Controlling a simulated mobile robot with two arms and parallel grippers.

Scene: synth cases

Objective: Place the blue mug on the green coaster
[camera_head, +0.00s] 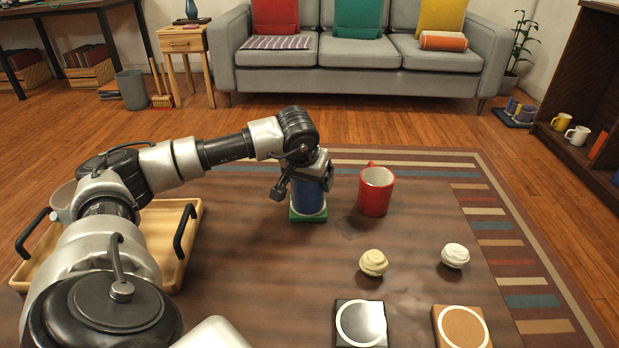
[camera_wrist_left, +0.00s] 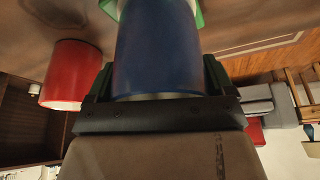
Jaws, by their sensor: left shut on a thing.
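The blue mug (camera_head: 309,197) is upright in the jaws of my left gripper (camera_head: 307,180), which is shut on it. The green coaster (camera_head: 308,218) is directly under the mug, with its front edge showing. Whether the mug's base touches the coaster or hovers just above it, I cannot tell. In the left wrist view, the blue mug (camera_wrist_left: 158,48) fills the middle between the fingers, and green coaster corners (camera_wrist_left: 199,14) show past its base. My right gripper is not in view.
A red mug (camera_head: 376,191) stands close to the right of the blue mug. Two pale round items (camera_head: 374,263) (camera_head: 455,256) sit nearer, with a black coaster (camera_head: 347,305) and a cork coaster (camera_head: 441,318) in front. A wooden tray (camera_head: 180,222) lies left.

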